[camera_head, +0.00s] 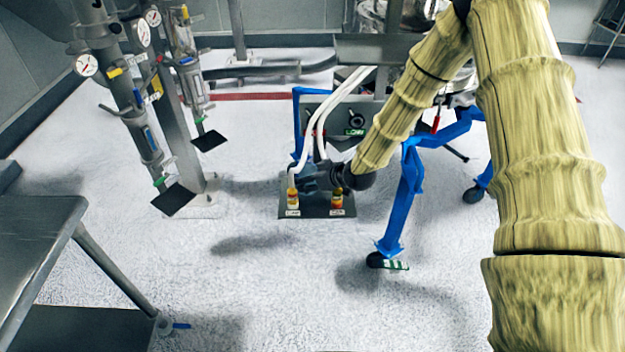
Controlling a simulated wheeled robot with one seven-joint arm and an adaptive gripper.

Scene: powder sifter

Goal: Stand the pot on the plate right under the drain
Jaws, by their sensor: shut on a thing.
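My gripper (304,182) is low at the centre, reaching in from the right with its dark fingers pointing left. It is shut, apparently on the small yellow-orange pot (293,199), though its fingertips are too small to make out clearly. This pot is at the left of the dark plate (314,210), just below the lower end of a white drain hose (299,160). It looks upright; I cannot tell whether it touches the plate. A second, orange-red pot (336,201) stands at the right of the plate, below my gripper's body.
A blue-legged frame (404,200) on casters stands right of the plate. Pipes with gauges (143,33) and dark plates (175,200) stand at left. A metal table (35,240) is at lower left. The front middle floor is clear.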

